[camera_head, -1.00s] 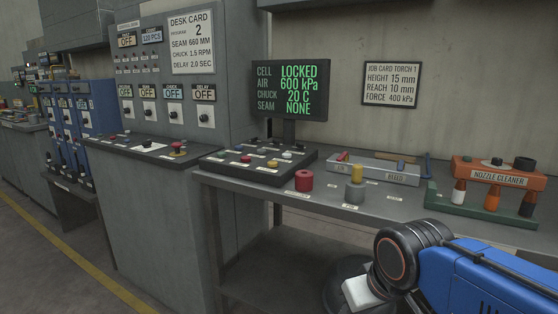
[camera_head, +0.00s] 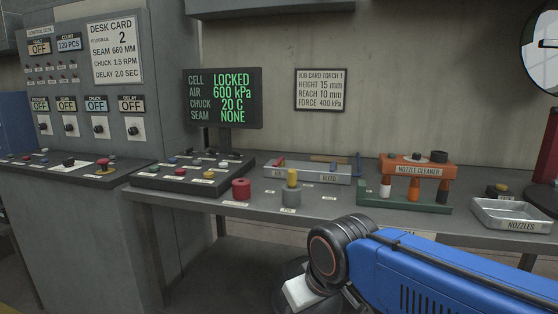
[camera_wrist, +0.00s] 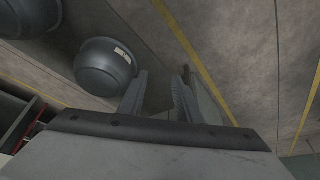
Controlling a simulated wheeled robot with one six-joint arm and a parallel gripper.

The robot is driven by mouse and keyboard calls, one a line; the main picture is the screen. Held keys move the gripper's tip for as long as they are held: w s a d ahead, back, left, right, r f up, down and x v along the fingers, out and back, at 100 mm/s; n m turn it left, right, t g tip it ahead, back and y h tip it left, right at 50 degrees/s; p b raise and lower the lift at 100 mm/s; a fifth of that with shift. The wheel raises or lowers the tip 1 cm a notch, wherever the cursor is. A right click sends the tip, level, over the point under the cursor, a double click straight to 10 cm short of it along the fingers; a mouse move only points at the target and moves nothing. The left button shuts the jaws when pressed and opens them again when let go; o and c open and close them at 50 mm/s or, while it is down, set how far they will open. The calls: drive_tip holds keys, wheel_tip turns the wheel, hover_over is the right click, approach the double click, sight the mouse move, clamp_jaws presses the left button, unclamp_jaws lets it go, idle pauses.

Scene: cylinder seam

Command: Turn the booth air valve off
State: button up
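A low grey box (camera_head: 310,174) on the bench bears a label that seems to read AIR at its left and BLEED further right. I cannot tell for sure which part is the booth air valve. The screen (camera_head: 222,98) reads AIR 600 kPa and CELL LOCKED. My gripper (camera_wrist: 160,88) shows in the wrist view with its two fingers apart and nothing between them, over the floor. In the head view my arm is in front of the bench and the gripper is hidden.
On the bench (camera_head: 370,222) are a red knob (camera_head: 241,189), a grey cylinder with a yellow top (camera_head: 291,190), an orange nozzle cleaner (camera_head: 417,168) and a nozzles tray (camera_head: 513,215). A button panel (camera_head: 195,175) is at the left. Dark round vessels (camera_wrist: 104,68) show in the wrist view.

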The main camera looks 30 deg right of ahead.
drive_tip(key=w+d+r+m+h, duration=0.1)
drive_tip(key=w+d+r+m, duration=0.1)
drive_tip(key=w+r, duration=0.75)
drive_tip(key=w+d+r+m+h, duration=0.15)
drive_tip(key=w+r, duration=0.45)
drive_tip(key=r, duration=0.7)
drive_tip(key=m+g, duration=0.2)
drive_tip(key=m, duration=0.4)
approach(277, 162)
drive_tip(key=shift+n+h, duration=0.25)
drive_tip(key=shift+h, duration=0.1)
drive_tip(key=x, duration=0.7)
drive_tip(key=shift+s+a, duration=0.15)
drive_tip(key=shift+a, duration=0.25)
clamp_jaws()
